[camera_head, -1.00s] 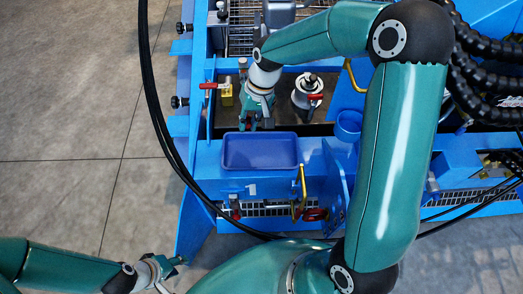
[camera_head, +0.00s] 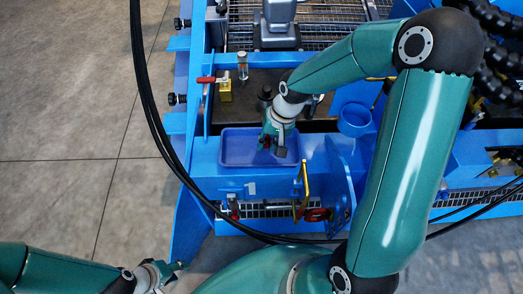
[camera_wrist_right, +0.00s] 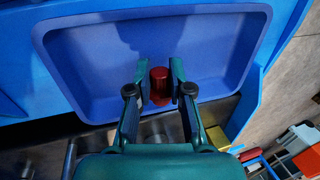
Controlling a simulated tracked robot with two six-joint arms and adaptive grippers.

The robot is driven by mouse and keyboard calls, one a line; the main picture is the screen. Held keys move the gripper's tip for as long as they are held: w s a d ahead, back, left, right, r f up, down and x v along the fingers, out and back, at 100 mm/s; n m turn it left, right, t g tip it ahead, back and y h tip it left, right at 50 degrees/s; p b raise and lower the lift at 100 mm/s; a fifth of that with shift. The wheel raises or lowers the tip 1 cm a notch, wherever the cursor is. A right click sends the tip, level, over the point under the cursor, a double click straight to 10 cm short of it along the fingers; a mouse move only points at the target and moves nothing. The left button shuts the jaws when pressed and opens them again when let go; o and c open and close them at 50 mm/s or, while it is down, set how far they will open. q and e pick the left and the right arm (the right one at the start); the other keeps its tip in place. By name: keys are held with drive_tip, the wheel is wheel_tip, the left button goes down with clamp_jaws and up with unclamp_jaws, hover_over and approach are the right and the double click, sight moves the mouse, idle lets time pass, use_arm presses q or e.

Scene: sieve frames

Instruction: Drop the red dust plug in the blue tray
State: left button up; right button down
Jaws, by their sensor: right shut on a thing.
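The red dust plug (camera_wrist_right: 160,84) is between the two fingertips of my right gripper (camera_wrist_right: 159,70) in the right wrist view. That gripper is shut on the plug. The blue tray (camera_wrist_right: 98,62) lies below it, and the plug shows against the tray's floor near one long wall. In the head view my right gripper (camera_head: 274,150) is over the right part of the blue tray (camera_head: 235,150), and the plug is hard to make out. My left gripper (camera_head: 168,270) is at the lower left, away from the tray; its jaw state is unclear.
A blue cup (camera_head: 354,119) stands right of the tray. A brass valve with a red handle (camera_head: 225,90) stands behind it. A yellow handle (camera_head: 303,188) rises at the front right. A black cable (camera_head: 151,105) runs along the left side.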

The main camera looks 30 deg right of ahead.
drive_tip(key=c, duration=1)
unclamp_jaws()
drive_tip(key=v, duration=1.1)
drive_tip(key=shift+r, duration=0.4)
